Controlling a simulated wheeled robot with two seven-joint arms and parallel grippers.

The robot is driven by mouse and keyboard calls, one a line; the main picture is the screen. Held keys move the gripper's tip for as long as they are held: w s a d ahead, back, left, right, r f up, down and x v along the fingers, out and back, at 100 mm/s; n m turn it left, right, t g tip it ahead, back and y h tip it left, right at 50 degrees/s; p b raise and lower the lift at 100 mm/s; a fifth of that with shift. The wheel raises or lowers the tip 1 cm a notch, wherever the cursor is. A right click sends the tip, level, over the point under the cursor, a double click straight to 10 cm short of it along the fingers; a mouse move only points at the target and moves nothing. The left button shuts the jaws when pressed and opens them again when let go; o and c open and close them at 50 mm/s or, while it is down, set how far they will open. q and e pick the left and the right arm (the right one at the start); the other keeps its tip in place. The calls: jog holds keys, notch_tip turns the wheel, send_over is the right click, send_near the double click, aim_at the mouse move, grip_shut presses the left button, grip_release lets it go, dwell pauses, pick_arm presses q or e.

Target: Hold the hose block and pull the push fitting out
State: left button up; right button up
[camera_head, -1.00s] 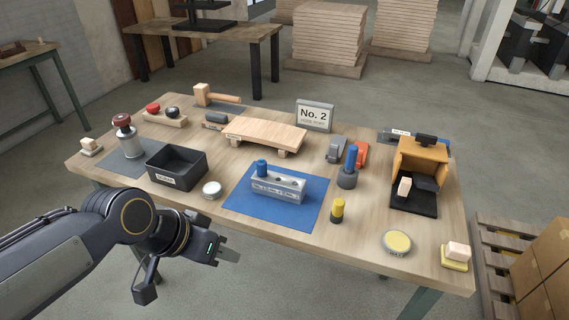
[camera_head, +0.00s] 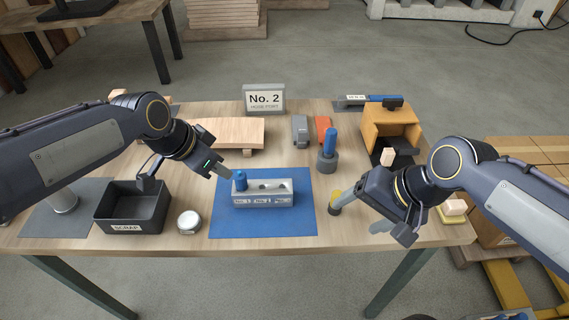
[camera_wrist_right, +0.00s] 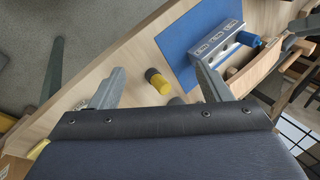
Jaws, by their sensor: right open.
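The hose block (camera_head: 265,198), a grey labelled block, sits on the blue mat (camera_head: 225,222). The blue push fitting (camera_head: 240,181) stands upright at the block's left end; the other openings look empty. Block (camera_wrist_right: 222,40) and fitting (camera_wrist_right: 250,39) also show in the right wrist view. My left gripper (camera_head: 226,163) is just left of and above the fitting, its fingers looking apart, with no clear contact. My right gripper (camera_head: 392,232) is open and empty, right of the mat near the front edge; its spread fingers (camera_wrist_right: 158,82) show in its wrist view.
A yellow-topped piece (camera_head: 336,200) stands between mat and right gripper. A black scrap bin (camera_head: 132,222) and round tin (camera_head: 188,222) are left. A blue-handled tool (camera_head: 329,148), wooden stand (camera_head: 235,135) and No. 2 sign (camera_head: 264,100) are behind.

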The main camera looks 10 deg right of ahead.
jog(key=w+a+f+m+g+h, duration=0.1)
jog(key=w+a+m+g+h, duration=0.2)
jog(key=w+m, duration=0.6)
jog(key=m+h, duration=0.1)
jog(key=m, duration=0.3)
send_over(288, 186)
notch_tip(288, 186, down, 3)
jog(key=shift+s+d+g, duration=0.1)
jog(key=shift+g, duration=0.3)
jog(key=shift+f, duration=3.95)
